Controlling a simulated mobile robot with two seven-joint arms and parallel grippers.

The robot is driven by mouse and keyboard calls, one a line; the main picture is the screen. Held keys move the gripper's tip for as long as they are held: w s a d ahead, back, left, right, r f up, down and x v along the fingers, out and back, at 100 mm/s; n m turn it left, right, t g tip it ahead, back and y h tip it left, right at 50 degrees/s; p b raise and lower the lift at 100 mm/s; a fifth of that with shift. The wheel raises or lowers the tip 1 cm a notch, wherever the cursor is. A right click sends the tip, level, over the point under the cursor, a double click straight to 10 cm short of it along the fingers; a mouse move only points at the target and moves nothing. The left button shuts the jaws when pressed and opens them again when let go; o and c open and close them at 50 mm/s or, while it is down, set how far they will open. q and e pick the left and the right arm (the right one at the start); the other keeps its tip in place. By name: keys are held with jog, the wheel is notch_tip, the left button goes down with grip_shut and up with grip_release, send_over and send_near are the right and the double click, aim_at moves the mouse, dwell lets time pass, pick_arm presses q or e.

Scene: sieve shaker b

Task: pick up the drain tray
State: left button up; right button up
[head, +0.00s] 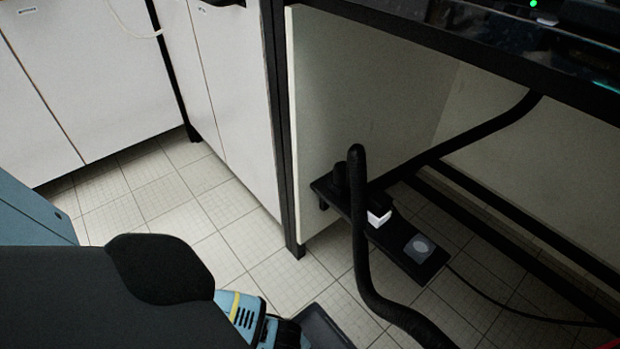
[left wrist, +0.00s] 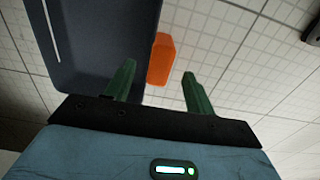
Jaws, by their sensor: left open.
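The drain tray is a shallow dark grey-blue tray (left wrist: 90,40) in the upper left of the left wrist view. An orange block (left wrist: 162,58), which looks like its grip, sits against its right edge. My left gripper (left wrist: 157,70) is open, with one green finger over the tray side and the other over the floor. The orange block shows between the fingers; whether they touch it I cannot tell. In the head view a dark corner of the tray (head: 327,329) shows at the bottom edge, beside my left wrist. My right gripper is in neither view.
A black hose (head: 360,230) hangs just right of the tray. Behind it a power strip (head: 405,245) and cables lie under the bench (head: 440,35). A black bench leg (head: 280,150) and white cabinets (head: 80,80) stand at the left. Tiled floor (head: 225,210) is clear between.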

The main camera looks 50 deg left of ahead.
pick_arm(q)
notch_tip(320, 180, down, 5)
jog(key=b, duration=0.3)
jog(key=shift+b, duration=0.3)
jog(key=shift+r, duration=0.1)
jog(key=shift+c, duration=1.3)
jog(key=c, duration=0.5)
jog(key=shift+d, duration=0.1)
jog(key=c, duration=0.4)
